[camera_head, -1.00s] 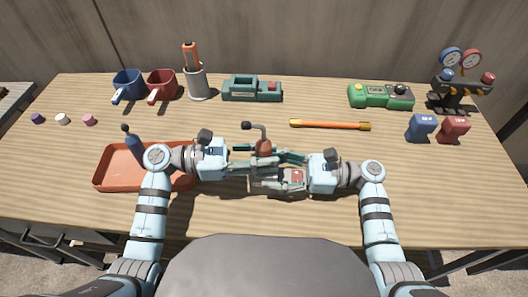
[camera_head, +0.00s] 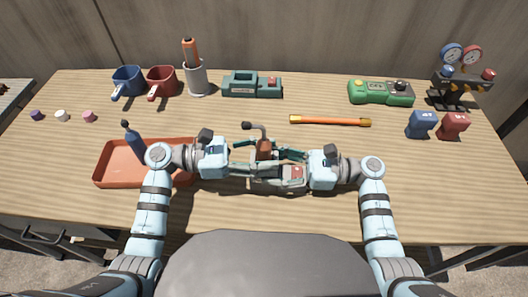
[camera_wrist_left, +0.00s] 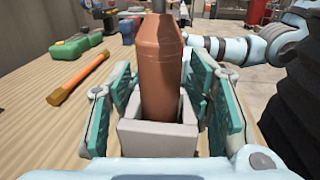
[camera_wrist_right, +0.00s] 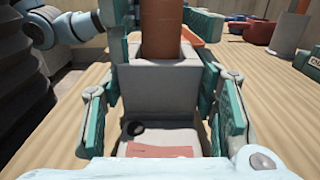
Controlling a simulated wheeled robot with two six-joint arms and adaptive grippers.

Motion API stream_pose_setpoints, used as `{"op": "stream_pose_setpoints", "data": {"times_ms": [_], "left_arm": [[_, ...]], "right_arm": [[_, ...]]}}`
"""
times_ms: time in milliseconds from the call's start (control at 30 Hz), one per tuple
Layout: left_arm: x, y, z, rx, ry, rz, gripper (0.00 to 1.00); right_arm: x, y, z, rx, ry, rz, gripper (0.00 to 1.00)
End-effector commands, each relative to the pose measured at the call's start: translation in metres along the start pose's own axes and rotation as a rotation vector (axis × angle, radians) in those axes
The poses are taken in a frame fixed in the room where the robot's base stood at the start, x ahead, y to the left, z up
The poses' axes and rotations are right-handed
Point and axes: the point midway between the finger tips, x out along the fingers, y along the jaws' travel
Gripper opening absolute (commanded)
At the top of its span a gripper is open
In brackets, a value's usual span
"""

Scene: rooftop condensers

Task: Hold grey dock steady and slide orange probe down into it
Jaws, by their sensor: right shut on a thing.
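The orange probe (camera_head: 264,150), copper-brown with a grey bent top, stands upright in the middle. Its lower end is inside the opening of the grey dock (camera_head: 292,183). In the left wrist view the probe (camera_wrist_left: 160,70) rises out of the dock's grey square socket (camera_wrist_left: 157,140). My left gripper (camera_wrist_left: 163,80) is open, its teal fingers on either side of the probe with narrow gaps. My right gripper (camera_wrist_right: 163,75) is shut on the dock (camera_wrist_right: 160,90), one finger along each side. How deep the probe sits inside the dock is hidden.
An orange rod (camera_head: 330,121) lies behind the dock. Mugs, a grey cup (camera_head: 196,80), a teal device (camera_head: 252,86), a green device (camera_head: 380,93) and gauges stand farther back. The front right tabletop is clear.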

Motion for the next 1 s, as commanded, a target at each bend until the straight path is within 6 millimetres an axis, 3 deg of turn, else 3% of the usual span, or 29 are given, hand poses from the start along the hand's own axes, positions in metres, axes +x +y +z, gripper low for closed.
{"op": "stream_pose_setpoints", "data": {"times_ms": [267,700,1000], "left_arm": [[-0.008,0.000,-0.003,-0.003,0.008,0.000,0.49],[-0.111,0.000,-0.002,-0.003,0.006,0.001,0.49],[-0.121,0.000,0.000,0.000,0.001,0.000,0.49]], "right_arm": [[0.000,0.000,0.001,-0.001,-0.001,-0.001,0.16],[0.000,0.000,0.000,-0.001,0.000,0.000,0.16],[0.000,0.000,0.000,-0.001,0.000,0.000,0.16]]}}
